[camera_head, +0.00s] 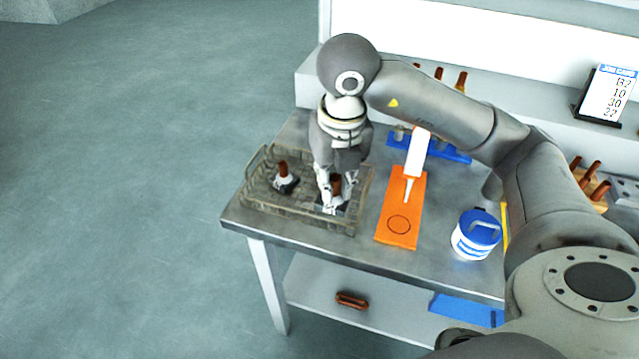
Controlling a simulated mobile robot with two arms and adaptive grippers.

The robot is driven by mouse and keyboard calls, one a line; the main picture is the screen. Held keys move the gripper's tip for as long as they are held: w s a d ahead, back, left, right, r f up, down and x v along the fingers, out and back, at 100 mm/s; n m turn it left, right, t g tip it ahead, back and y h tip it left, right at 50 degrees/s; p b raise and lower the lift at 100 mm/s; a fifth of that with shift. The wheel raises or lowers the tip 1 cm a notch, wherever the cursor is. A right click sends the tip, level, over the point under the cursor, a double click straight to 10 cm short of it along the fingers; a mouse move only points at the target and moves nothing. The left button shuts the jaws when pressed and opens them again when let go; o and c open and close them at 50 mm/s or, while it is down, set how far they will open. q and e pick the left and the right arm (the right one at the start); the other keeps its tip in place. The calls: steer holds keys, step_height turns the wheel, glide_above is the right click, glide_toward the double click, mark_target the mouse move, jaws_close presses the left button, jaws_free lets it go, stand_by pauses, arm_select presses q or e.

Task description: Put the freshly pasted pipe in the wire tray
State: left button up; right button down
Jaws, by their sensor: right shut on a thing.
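The wire tray (262,205) is a grey-brown mesh basket on the left end of the table. My right gripper (330,200) reaches down into its right part, shut on a brown pipe (336,183). The pipe is upright, with a dark base low in the tray; the fingers hide much of it. I cannot tell whether that base touches the tray floor. A second brown pipe (283,169) with a pale and dark base stands in the tray's left part, apart from the gripper. My left gripper is not in view.
An orange mat (388,236) with a white nozzled tube (416,152) lies right of the tray. A blue-lidded white tub (474,238) stands further right. A blue rack (448,152) is behind. A brown object (351,300) lies on the lower shelf. Floor at left is clear.

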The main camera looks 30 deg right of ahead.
steer(key=w+d+f, duration=0.2)
steer(key=w+f, duration=0.1)
steer(key=w+d+f+p, duration=0.1)
steer(key=w+d+f, duration=0.1)
steer(key=w, duration=0.1)
steer(key=w+d+f, duration=0.3)
steer(key=w, duration=0.1)
steer(key=shift+d+f+p, duration=0.1)
steer(key=shift+f+p, duration=0.25)
steer(key=shift+p, duration=0.05)
steer(key=f, duration=0.1)
steer(key=f+p, duration=0.1)
steer(key=shift+w+d+f+p, duration=0.15)
steer(key=shift+w+f+p, duration=0.1)
steer(key=shift+f+p, duration=0.15)
steer(key=shift+f, duration=0.5)
steer(key=shift+f, duration=0.1)
